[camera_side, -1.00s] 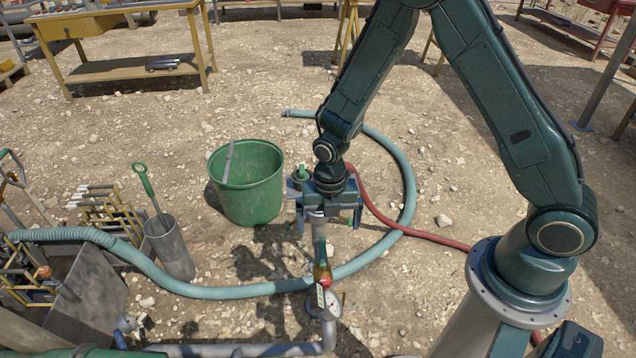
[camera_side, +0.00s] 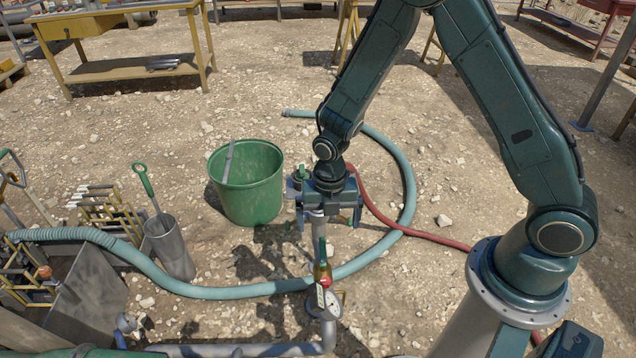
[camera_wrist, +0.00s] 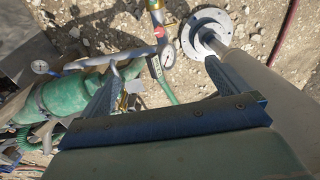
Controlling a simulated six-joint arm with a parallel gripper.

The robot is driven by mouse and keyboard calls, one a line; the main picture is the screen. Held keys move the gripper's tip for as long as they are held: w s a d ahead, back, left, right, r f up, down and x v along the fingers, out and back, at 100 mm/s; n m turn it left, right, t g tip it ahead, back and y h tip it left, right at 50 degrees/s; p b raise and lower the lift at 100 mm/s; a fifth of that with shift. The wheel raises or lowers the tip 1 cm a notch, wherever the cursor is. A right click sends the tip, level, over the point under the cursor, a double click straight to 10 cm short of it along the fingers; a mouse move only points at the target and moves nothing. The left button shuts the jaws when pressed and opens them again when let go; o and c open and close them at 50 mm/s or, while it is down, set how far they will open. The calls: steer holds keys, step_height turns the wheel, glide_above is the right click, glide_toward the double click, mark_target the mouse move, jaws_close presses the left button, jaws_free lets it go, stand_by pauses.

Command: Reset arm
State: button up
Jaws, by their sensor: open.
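My gripper (camera_side: 328,216) hangs from the arm near the middle of the side view, pointing down. It is above the ground, behind the upright pipe with the valve (camera_side: 322,272) as the side camera sees it. In the wrist view its two blue fingers (camera_wrist: 160,88) stand apart with nothing held between them. Past the fingers, the wrist view shows a brass fitting with a red spot (camera_wrist: 158,28) and a gauge. I cannot tell the exact gap between the gripper and the pipe.
A green bucket (camera_side: 247,196) stands left of the gripper. A teal hose (camera_side: 215,292) curves around on the ground, and a red hose (camera_side: 385,222) runs to the right. A grey metal cylinder (camera_side: 170,250) holds a green-handled tool. Open gravel lies behind the bucket.

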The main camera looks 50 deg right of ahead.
step_height(320, 180, up, 10)
stand_by(0.7)
